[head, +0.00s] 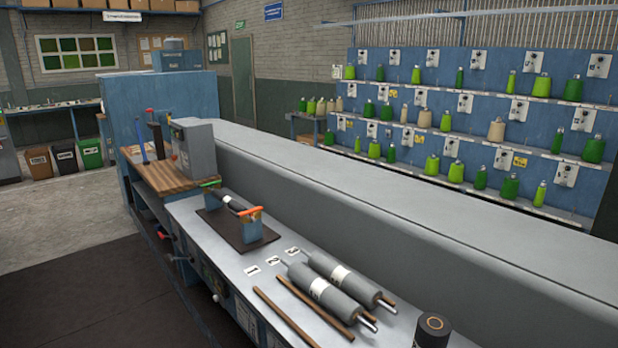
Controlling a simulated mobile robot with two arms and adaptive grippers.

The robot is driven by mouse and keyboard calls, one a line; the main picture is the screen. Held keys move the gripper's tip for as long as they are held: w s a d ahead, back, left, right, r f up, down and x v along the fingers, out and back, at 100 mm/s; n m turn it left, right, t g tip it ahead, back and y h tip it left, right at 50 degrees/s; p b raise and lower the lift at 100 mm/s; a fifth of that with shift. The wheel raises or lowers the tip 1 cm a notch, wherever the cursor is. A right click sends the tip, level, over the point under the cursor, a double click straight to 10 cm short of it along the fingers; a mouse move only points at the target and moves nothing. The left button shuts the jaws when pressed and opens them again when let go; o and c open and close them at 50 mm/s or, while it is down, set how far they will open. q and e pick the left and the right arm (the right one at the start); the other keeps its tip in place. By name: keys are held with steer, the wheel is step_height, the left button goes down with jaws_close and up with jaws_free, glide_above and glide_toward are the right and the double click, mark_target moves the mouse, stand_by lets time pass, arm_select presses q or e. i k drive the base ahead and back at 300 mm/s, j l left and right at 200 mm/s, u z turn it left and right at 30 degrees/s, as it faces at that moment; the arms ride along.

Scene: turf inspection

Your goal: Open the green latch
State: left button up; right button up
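The green latch (210,184) is a small green bar at the far left end of a blue stand on the bench. The stand's near post (251,226) carries an orange latch (251,210). A dark roller with a white band (233,204) lies between the two posts, above a dark base plate (236,236). Whether the green latch is open or closed is too small to tell. Neither of my grippers shows in the head view.
Two grey rollers (328,293) lie on the bench (190,222) by number labels, with wooden rails (285,316) beside them. A dark cylinder (432,331) stands at the front right. A grey box (193,147) stands beyond the green latch. Dark floor (90,290) is clear at left.

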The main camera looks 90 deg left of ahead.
mark_target(211, 184)
steer(key=u, duration=2)
